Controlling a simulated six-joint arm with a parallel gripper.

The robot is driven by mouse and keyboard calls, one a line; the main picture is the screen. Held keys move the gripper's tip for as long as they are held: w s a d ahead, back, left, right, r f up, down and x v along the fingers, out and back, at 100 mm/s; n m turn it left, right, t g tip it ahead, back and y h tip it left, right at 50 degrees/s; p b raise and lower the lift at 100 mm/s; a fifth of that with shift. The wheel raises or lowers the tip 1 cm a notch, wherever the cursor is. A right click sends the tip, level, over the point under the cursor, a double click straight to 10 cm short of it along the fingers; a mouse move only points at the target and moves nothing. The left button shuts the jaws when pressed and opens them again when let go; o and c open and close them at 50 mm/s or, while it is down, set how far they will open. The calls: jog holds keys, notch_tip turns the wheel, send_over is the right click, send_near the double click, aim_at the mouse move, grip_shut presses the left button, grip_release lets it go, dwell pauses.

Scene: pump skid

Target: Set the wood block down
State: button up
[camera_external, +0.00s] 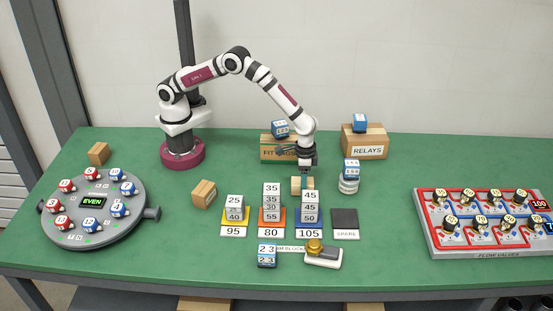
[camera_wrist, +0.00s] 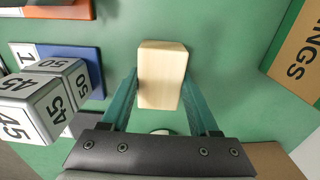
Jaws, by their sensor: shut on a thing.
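My gripper (camera_external: 308,170) is shut on a pale wood block (camera_external: 302,184), behind the stack on the blue pad. In the wrist view the wood block (camera_wrist: 162,75) sits between the two green fingers of my gripper (camera_wrist: 162,84), one along each side. Whether its underside touches the green table is not clear. Two other wooden blocks are on the table, one (camera_external: 204,193) left of the number stacks and one (camera_external: 98,153) at the far left.
Numbered grey stacks (camera_external: 310,207) stand on coloured pads in front of my gripper. A dark spare pad (camera_external: 345,220) is empty. Two cartons, one marked RELAYS (camera_external: 365,152), stand behind. Green table (camera_external: 390,215) is clear farther right.

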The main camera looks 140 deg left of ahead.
jog(key=shift+f, duration=0.15)
jog(key=o, duration=1.4)
notch_tip(320, 180, up, 12)
jog(key=r, duration=0.1)
jog(key=s+d+r+m, duration=0.5)
jog(key=s+d+r, duration=0.3)
jog(key=s+d, duration=0.1)
jog(key=s+d+m, duration=0.2)
jog(key=s+m, duration=0.1)
jog(key=s, duration=0.4)
jog(key=s+d+m+y, duration=0.1)
jog(key=s+d+m, duration=0.2)
jog(key=s, duration=0.5)
jog(key=s+d+m, duration=0.2)
jog(key=s+m, duration=0.1)
jog(key=s, duration=0.4)
jog(key=shift+s+d+f+m+y, duration=0.2)
jog(key=shift+s+m+y, duration=0.1)
jog(key=shift+y, duration=0.1)
